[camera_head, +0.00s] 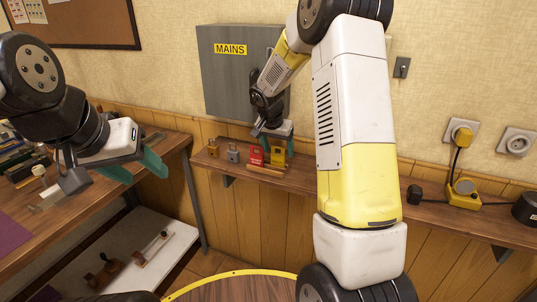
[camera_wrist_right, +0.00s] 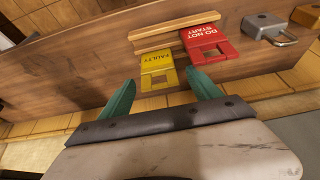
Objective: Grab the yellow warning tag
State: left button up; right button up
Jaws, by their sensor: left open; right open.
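The yellow warning tag (camera_head: 278,156), marked FAULTY, is on the wall shelf (camera_head: 440,213). It also shows in the right wrist view (camera_wrist_right: 157,62), upside down, beside the red DO NOT START tag (camera_wrist_right: 208,42). My right gripper (camera_head: 274,138) is open above the tag in the head view. In the right wrist view its teal fingers (camera_wrist_right: 160,76) point at the tag, one to each side of its lower end. I cannot tell whether they touch it. My left gripper (camera_head: 138,172) is open and empty by the left workbench.
A wooden strip (camera_head: 265,171) lies along the shelf at the tags. A grey padlock (camera_head: 233,153) and a brass padlock (camera_head: 212,148) stand left of the red tag. The grey MAINS box (camera_head: 225,80) is on the wall above. A yellow plug device (camera_head: 463,195) sits further right.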

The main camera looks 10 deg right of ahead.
grip_shut()
dwell(0.3)
jog(key=shift+r, duration=0.15)
